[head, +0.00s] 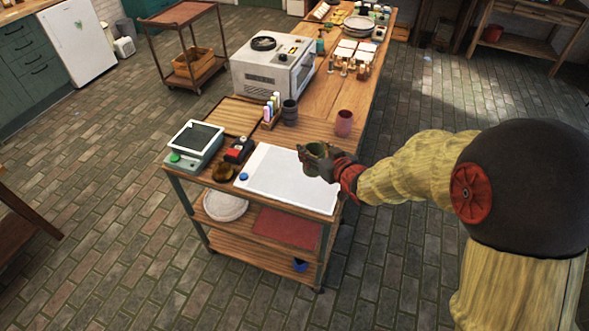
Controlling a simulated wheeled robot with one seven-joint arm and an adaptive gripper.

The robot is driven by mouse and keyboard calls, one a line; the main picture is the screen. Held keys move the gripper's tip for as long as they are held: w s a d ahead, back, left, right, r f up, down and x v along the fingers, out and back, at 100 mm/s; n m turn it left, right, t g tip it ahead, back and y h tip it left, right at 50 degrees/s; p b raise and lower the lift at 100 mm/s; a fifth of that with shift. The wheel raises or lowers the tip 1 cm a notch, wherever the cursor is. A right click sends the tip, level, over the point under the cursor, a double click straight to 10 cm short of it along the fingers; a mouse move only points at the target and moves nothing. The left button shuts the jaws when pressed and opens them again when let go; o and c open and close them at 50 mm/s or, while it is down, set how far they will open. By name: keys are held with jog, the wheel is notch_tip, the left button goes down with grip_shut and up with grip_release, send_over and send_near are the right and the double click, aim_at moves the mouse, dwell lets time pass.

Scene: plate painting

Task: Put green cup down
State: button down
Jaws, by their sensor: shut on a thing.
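A small green cup (316,151) is held in my gripper (312,157), which is shut on it. The gripper reaches in from the right, over the right side of a white sheet (285,191) on the wooden cart (232,179). The cup looks upright. I cannot tell whether it touches the sheet or hangs above it. My gripper hides part of the cup's lower right side.
A reddish cup (344,122) and a dark grey cup (290,112) stand behind the sheet. Coloured bottles (272,105) stand beside the grey cup. A scale-like device (195,145) stands at left. Most of the sheet is bare.

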jog(key=w+a+f+b, duration=0.3)
jog(key=a+f, duration=0.3)
jog(key=f, duration=0.3)
jog(key=shift+w+f+b, duration=0.15)
jog(key=shift+f+b, duration=0.15)
jog(key=shift+b, duration=0.5)
jog(key=shift+f, duration=0.2)
jog(key=c, duration=0.9)
grip_release()
